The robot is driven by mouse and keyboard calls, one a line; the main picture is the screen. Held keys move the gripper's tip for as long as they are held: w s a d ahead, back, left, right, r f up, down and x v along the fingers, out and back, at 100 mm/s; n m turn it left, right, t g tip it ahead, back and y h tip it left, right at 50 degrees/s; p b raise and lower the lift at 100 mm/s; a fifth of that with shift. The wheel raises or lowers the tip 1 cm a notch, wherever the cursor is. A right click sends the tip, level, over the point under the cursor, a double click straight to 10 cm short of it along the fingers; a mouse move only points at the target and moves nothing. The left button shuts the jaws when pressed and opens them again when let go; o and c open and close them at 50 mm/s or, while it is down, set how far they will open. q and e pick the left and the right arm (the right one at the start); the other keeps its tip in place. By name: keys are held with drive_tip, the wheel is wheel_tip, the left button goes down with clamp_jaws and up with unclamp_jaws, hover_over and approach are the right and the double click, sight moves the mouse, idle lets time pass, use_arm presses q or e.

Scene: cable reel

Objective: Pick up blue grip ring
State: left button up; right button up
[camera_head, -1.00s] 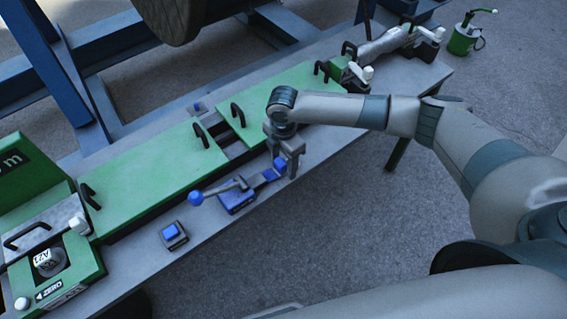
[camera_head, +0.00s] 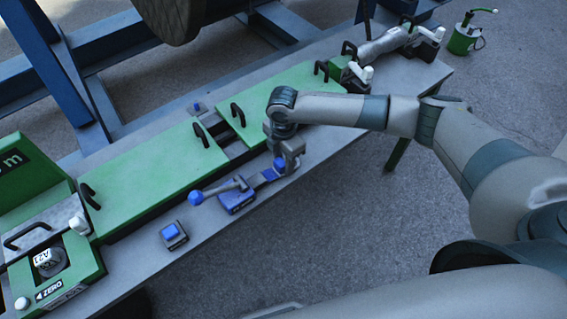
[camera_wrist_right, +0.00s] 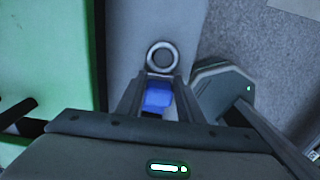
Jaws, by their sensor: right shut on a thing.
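The blue grip ring shows in the head view as a small blue piece (camera_head: 280,164) under my right gripper, at the end of the blue clamp on the bench's front side. In the right wrist view its blue block (camera_wrist_right: 157,97) lies between the fingers, with a grey ring (camera_wrist_right: 162,57) just beyond it. My right gripper (camera_head: 284,160) points down and is shut on the blue piece; the fingers (camera_wrist_right: 156,92) flank it on both sides. The fingers hide part of it, and I cannot tell whether it is clear of the bench. My left gripper is not in view.
The blue clamp (camera_head: 237,201) with a ball-ended lever (camera_head: 196,198) stands left of the gripper. A blue button box (camera_head: 173,235) sits further left. Green covers (camera_head: 150,178) with black handles lie behind. Open floor lies beyond the bench's front edge.

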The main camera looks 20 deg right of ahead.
drive_tip(key=shift+r, duration=0.2)
wheel_tip(320, 180, up, 4)
drive_tip(key=shift+w+f+b, duration=0.15)
drive_tip(key=shift+b, duration=0.8)
drive_tip(key=s+d+r+b, duration=0.3)
drive_tip(key=d+r, duration=0.4)
drive_tip(key=d, duration=0.4)
drive_tip(key=shift+s, duration=0.15)
drive_tip(key=shift+d, duration=0.1)
wheel_tip(320, 180, up, 7)
drive_tip(key=p, duration=0.8)
drive_tip(key=shift+r+p, duration=0.15)
drive_tip(key=shift+p, duration=0.25)
